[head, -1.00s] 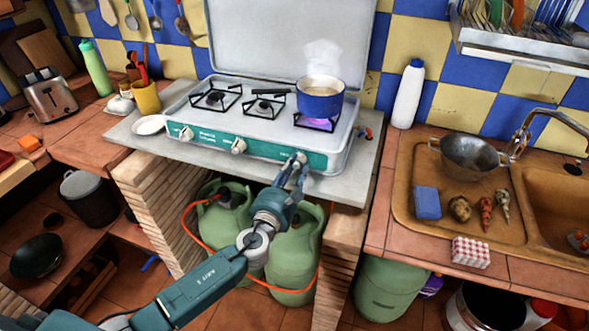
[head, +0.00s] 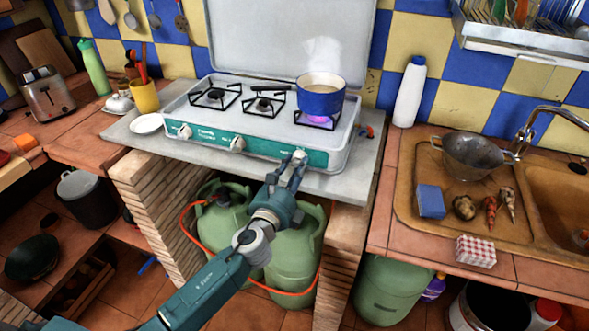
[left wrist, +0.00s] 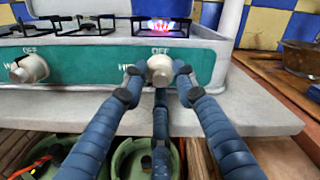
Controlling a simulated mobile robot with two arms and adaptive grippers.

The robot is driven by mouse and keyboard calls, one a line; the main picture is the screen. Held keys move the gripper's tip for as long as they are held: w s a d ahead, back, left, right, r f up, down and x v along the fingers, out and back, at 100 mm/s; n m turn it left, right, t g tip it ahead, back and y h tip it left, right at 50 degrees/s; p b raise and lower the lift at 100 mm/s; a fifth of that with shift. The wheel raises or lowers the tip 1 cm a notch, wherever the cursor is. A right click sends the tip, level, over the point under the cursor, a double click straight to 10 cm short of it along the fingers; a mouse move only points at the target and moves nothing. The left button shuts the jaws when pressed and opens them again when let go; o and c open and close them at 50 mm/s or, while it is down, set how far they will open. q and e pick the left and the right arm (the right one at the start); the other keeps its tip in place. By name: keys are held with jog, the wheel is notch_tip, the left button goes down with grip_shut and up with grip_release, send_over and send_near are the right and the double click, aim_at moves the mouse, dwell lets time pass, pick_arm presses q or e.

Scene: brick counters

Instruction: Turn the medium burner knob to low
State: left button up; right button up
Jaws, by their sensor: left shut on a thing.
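The stove (head: 215,143) has a green front panel with three white knobs: a left knob (head: 185,131), a middle knob (head: 238,143) and a right knob (head: 299,156). My left gripper (head: 291,168) is shut on the right knob. In the left wrist view the right knob (left wrist: 160,70) sits between the fingertips of my left gripper (left wrist: 158,84). The knob's marking is partly hidden by the fingers. A purple flame (left wrist: 160,27) burns above it, under a blue pot (head: 321,103) that steams. My right gripper is not in view.
The grey slab (head: 125,130) juts out below the stove. Green gas bottles (head: 297,245) with an orange hose stand beneath it, between brick pillars. A white bottle (head: 410,92) and a sink (head: 545,200) are to the right.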

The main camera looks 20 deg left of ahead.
pick_arm(q)
jog(key=shift+s+d+f+n+b, duration=0.1)
jog(key=shift+f+n+b, duration=0.15)
jog(key=shift+n, duration=0.9)
jog(key=shift+s+d+f+n+b, duration=0.1)
jog(key=shift+f+n, duration=0.1)
jog(key=shift+n, duration=0.95)
jog(key=o, duration=1.1)
jog(key=shift+w, duration=0.1)
jog(key=shift+o, duration=0.2)
jog(key=shift+r, duration=0.2)
jog(key=shift+r, duration=0.1)
jog(key=s, duration=0.8)
jog(key=shift+a, duration=0.15)
